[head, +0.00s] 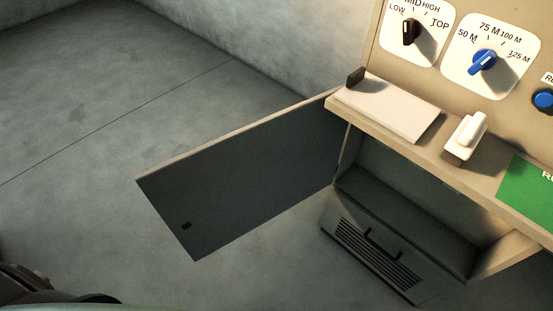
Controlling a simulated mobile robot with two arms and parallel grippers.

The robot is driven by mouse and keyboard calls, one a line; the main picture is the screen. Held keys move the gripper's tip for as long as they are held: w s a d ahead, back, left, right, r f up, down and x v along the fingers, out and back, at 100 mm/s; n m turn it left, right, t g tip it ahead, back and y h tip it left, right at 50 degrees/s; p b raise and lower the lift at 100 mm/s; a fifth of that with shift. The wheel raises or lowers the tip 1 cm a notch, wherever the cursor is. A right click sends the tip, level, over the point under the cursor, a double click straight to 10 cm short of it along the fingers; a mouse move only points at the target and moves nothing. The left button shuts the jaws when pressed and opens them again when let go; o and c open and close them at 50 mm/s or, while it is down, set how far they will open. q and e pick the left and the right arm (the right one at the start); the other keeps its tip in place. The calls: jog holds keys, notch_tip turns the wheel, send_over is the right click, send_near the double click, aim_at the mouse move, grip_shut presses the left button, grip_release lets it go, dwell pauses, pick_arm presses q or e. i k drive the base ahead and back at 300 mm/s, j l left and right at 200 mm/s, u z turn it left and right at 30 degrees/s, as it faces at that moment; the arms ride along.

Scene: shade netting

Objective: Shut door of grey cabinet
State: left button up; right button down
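The cabinet (353,113) stands at the right, with a beige-grey edge and front. Its door (255,175) is open, swung out to the left from the hinge side near the opening. The dark inner face of the door shows, with a small dark catch (186,226) near its free lower corner. The compartment (420,190) behind it is open to view and looks empty on its visible floor. Neither of my grippers can be made out in the head view.
Above the opening, a ledge holds a pale flat block (390,105) and a white switch (466,135). A panel carries a black knob (410,32) and a blue knob (484,60). A slatted front with a handle (375,250) lies below. Concrete floor (90,110) is clear at left.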

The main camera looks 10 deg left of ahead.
aim_at(210, 195)
jog(key=k+l+z, duration=0.2)
jog(key=k, duration=0.4)
jog(key=k+z, duration=0.2)
jog(key=k, duration=0.4)
jog(key=i+j+z, duration=0.1)
jog(key=z, duration=0.3)
jog(key=j+z, duration=0.25)
jog(key=z, duration=0.2)
jog(key=j+z, duration=0.25)
jog(key=z, duration=0.15)
jog(key=j+z, duration=0.25)
jog(key=z, duration=0.15)
jog(key=k+j, duration=0.1)
jog(key=j, duration=1.35)
jog(key=k+j, duration=0.15)
jog(key=j, duration=1.3)
jog(key=k+j, duration=0.15)
jog(key=j, duration=0.55)
